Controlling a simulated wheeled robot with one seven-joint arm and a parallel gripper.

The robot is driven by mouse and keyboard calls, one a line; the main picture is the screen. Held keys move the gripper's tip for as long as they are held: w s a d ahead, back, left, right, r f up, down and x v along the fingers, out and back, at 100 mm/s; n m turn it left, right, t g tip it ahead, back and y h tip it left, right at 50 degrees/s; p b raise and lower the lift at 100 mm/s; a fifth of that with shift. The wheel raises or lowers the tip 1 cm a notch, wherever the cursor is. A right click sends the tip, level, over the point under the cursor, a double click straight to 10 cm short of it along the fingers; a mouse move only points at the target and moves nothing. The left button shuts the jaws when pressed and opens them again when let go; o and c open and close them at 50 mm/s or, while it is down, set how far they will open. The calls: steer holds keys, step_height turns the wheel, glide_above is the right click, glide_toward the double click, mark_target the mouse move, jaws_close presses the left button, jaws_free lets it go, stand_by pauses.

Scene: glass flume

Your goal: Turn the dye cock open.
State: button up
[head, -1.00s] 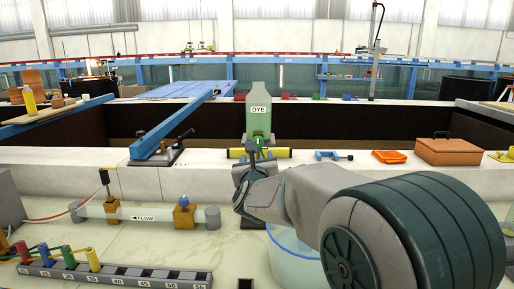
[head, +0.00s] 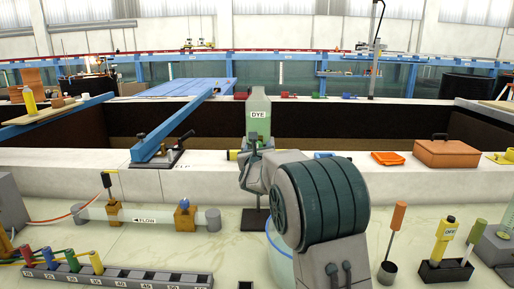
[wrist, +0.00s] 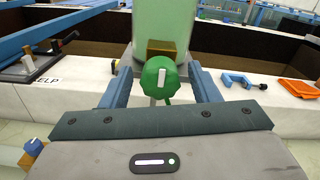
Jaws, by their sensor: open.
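The dye bottle (head: 259,105) is pale green, labelled DYE, and stands on the white ledge straight ahead. In the wrist view the dye cock (wrist: 160,79) is a round green knob with a white bar mark standing nearly upright. A brass block (wrist: 160,48) shows just above the knob, against the bottle (wrist: 163,18). My gripper (wrist: 164,76) is open, with one blue-grey finger on each side of the knob. Gaps show between knob and fingers; no contact is visible. In the head view my gripper (head: 254,146) is in front of the bottle's lower part, and my arm hides the cock.
A blue clamp (wrist: 243,81) and an orange tray (head: 388,158) lie on the ledge to the right. A blue beam on a black base (head: 158,158) is at left. A clear flow tube with a blue knob (head: 185,202) and a numbered rack (head: 120,278) are nearer.

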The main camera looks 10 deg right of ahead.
steer(key=shift+c, duration=0.4)
steer(key=c, duration=0.9)
steer(key=shift+f+n+b, duration=0.1)
steer(key=shift+n+b, duration=0.3)
steer(key=shift+b, duration=0.2)
steer(key=n+b, duration=0.2)
steer(key=b, duration=0.1)
steer(key=shift+f+n, duration=0.1)
steer(key=shift+n, duration=0.3)
steer(key=n+b, duration=0.2)
steer(key=n, duration=0.7)
steer(key=shift+r+b, duration=0.2)
steer(key=shift+b, duration=0.1)
steer(key=n, duration=0.5)
steer(key=shift+n, duration=0.3)
